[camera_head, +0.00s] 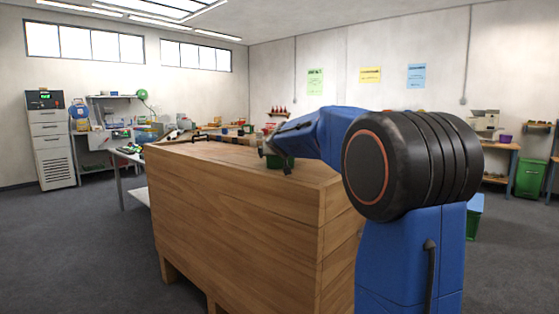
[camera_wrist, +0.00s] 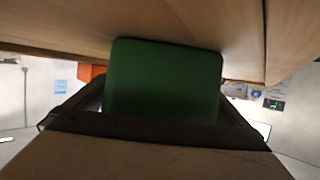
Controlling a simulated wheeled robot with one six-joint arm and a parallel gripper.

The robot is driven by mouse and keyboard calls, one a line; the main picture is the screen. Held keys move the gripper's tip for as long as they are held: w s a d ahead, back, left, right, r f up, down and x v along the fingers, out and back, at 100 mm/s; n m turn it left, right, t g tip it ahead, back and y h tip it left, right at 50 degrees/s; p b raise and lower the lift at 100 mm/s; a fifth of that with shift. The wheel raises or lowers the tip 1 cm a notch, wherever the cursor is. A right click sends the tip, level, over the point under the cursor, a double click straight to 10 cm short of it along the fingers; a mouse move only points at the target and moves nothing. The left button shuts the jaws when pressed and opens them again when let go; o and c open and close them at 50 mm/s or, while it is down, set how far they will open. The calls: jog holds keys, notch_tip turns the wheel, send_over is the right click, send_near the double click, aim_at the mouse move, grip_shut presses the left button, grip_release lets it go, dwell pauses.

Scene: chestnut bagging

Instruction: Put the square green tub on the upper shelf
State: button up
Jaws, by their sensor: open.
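In the wrist view the tub (camera_wrist: 163,80) fills the middle, with a squarish outline. My gripper (camera_head: 274,158) is at the tub, at the end of my blue arm. In the wrist view my gripper (camera_wrist: 160,108) is open, with a dark finger on each side of the tub. I cannot tell whether the fingers touch it. My arm partly hides the tub in the head view. Which shelf is the upper shelf is unclear.
A shelf unit (camera_head: 112,97) stands at the back left beside a grey cabinet (camera_head: 50,140). A small wall shelf (camera_head: 278,114) holds red items. A green bin (camera_head: 530,178) stands at the right by a bench. The grey floor (camera_head: 90,245) at left is clear.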

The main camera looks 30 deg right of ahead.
jog(key=shift+r, duration=0.1)
jog(key=c, duration=1.4)
